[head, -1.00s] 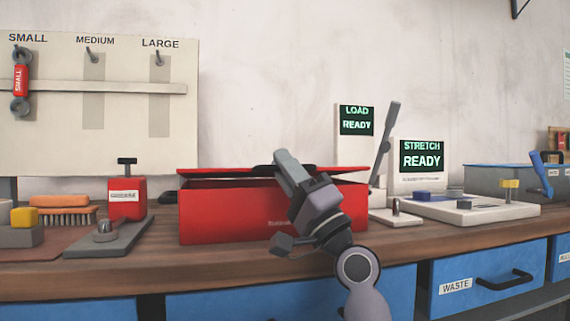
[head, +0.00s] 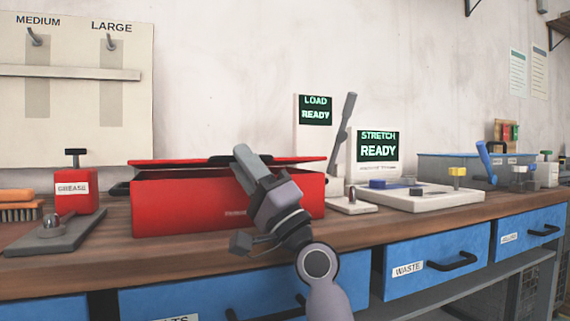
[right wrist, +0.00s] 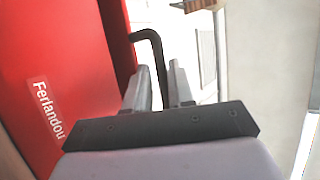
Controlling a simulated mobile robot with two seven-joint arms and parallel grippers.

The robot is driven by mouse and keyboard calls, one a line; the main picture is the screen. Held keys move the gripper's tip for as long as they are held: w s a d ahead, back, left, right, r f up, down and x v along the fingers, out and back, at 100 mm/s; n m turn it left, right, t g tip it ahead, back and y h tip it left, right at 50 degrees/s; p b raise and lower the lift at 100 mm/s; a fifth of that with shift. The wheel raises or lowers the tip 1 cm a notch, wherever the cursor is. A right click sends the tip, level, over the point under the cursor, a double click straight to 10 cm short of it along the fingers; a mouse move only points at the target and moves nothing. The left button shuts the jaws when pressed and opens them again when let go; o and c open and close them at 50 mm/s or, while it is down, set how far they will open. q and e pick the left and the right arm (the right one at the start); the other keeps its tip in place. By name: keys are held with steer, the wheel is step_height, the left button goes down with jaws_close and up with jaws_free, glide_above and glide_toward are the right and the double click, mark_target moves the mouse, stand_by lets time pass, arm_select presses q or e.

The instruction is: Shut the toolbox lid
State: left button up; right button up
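The red toolbox (head: 165,207) stands on the wooden bench in the head view. Its red lid (head: 180,163) lies low over the body, with a dark gap under its front edge. A black handle (head: 228,158) is on the lid, partly hidden behind my right gripper (head: 246,157), which reaches up across the toolbox front. In the right wrist view the red toolbox side (right wrist: 85,60) fills the left. A bent black handle bar (right wrist: 153,45) runs down between the two gripper fingers (right wrist: 160,78), which stand apart with some light between bar and finger. My left gripper is out of view.
A red grease can (head: 72,188) and a grey plate with a metal knob (head: 52,228) are left of the toolbox. The load station (head: 314,120) and the stretch station (head: 377,150) are to the right. Blue drawers (head: 440,262) sit below the bench (head: 345,237).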

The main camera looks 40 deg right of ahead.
arm_select(q)
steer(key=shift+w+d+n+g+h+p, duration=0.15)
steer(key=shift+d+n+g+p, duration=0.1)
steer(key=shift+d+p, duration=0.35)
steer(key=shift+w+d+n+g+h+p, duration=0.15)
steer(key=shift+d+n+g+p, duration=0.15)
steer(key=shift+p, duration=0.35)
arm_select(e)
steer(key=s+d, duration=0.4)
steer(key=s, duration=0.7)
steer(key=shift+s, duration=0.3)
arm_select(q)
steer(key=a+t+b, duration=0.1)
steer(key=b, duration=0.1)
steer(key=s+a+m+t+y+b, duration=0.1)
steer(key=b, duration=0.1)
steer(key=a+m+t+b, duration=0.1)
steer(key=b, duration=0.1)
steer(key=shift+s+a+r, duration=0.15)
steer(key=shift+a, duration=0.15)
arm_select(e)
steer(key=s+d+f, duration=0.2)
steer(key=s+f, duration=0.1)
steer(key=f, duration=0.4)
steer(key=shift+d, duration=0.25)
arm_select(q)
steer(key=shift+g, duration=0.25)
arm_select(e)
steer(key=shift+f, duration=0.1)
